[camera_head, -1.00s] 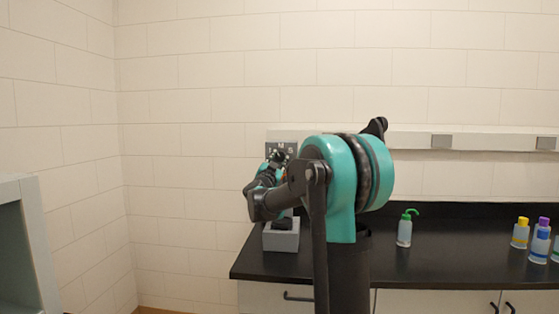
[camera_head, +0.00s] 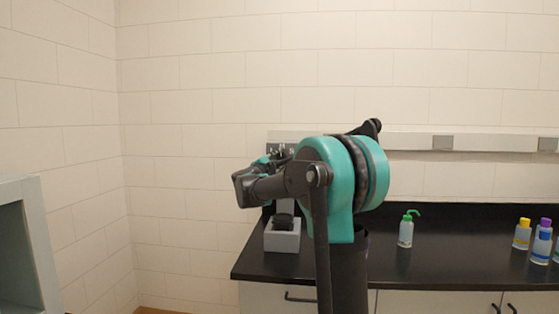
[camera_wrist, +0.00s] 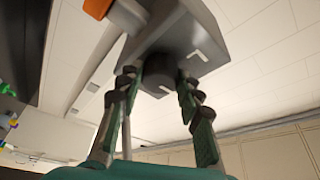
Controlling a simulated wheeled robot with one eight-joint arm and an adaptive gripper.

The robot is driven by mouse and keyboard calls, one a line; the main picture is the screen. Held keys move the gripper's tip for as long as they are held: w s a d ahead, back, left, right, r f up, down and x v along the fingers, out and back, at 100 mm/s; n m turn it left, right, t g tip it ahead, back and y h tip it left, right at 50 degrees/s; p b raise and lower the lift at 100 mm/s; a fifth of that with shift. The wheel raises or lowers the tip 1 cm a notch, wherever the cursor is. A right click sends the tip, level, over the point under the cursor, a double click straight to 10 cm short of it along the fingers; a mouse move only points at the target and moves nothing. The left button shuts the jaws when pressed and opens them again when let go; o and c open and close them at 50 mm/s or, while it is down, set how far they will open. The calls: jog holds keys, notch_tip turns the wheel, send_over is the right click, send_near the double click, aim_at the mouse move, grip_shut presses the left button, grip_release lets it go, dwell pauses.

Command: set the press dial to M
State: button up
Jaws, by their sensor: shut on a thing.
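The press dial (camera_wrist: 159,74) is a dark round knob on the underside-facing face of a grey housing (camera_wrist: 190,35) in the wrist view. My gripper (camera_wrist: 160,88) has its green-and-dark fingers on both sides of the dial, shut on it. White marks show on the face beside the dial, but I cannot read a letter there. In the head view the grey dial plate (camera_head: 273,146) is at the wall end of the counter, mostly covered by my arm. The dial and my fingertips are hard to make out there.
A grey box-like base (camera_head: 282,241) with a black part on top stands at the counter's left end. A green-topped wash bottle (camera_head: 405,232) and several capped bottles stand to the right on the black counter (camera_head: 460,248). An orange part (camera_wrist: 97,8) shows beside the housing.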

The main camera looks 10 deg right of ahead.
dwell(0.3)
jog(key=o, duration=1.2)
jog(key=shift+c, duration=0.2)
jog(key=shift+s, duration=0.1)
jog(key=v, duration=1.2)
